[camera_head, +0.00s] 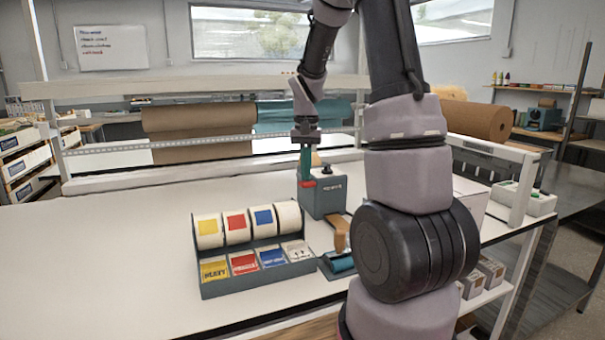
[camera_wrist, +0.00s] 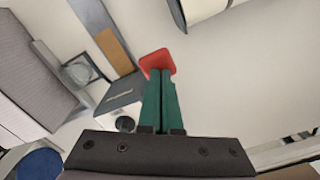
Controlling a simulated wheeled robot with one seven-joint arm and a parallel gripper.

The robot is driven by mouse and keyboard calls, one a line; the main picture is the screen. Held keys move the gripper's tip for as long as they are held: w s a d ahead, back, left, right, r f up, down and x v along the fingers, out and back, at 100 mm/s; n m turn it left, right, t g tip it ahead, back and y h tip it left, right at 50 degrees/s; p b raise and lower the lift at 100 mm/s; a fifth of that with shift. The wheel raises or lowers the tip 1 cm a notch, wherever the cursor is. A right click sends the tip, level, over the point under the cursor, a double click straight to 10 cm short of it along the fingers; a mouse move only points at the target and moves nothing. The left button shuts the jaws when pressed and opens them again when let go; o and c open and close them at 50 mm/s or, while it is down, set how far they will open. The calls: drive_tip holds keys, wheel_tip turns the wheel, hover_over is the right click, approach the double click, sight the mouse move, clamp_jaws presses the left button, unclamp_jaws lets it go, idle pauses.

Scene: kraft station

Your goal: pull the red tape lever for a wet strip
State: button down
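The tape dispenser (camera_head: 330,198) is a blue-grey box on the white bench, right of the label-roll rack. Its red lever (camera_head: 307,184) sticks out at the left side, by my fingertips. My gripper (camera_head: 305,174) points down at the lever, with its green fingers side by side. In the wrist view, the red lever end (camera_wrist: 157,61) shows just beyond the tips of my gripper (camera_wrist: 161,74). The fingers look closed together, with only a thin line between them. I cannot tell whether they touch the lever. Part of the dispenser (camera_wrist: 120,97) shows left of the fingers.
A rack (camera_head: 262,280) of rolls and label cards stands left of the dispenser. Kraft and teal paper rolls (camera_head: 200,122) lie behind a white rail (camera_head: 200,140). The bench's left side (camera_head: 90,250) is clear.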

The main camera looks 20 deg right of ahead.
sight(306, 185)
drive_tip(key=shift+f, duration=2.35)
wheel_tip(306, 185, up, 12)
idle(0.5)
drive_tip(key=s+a+r+t, duration=0.2)
drive_tip(key=s+r, duration=0.1)
drive_tip(key=s, duration=0.4)
drive_tip(key=s+a+r+n+t+y, duration=0.1)
drive_tip(key=s+a+r+t, duration=0.1)
drive_tip(key=s, duration=0.5)
drive_tip(key=s+a+r+t+y, duration=0.1)
drive_tip(key=s+a+r+t, duration=0.2)
drive_tip(key=s+r, duration=0.3)
drive_tip(key=shift+s+a+n, duration=0.4)
drive_tip(key=shift+a, duration=0.1)
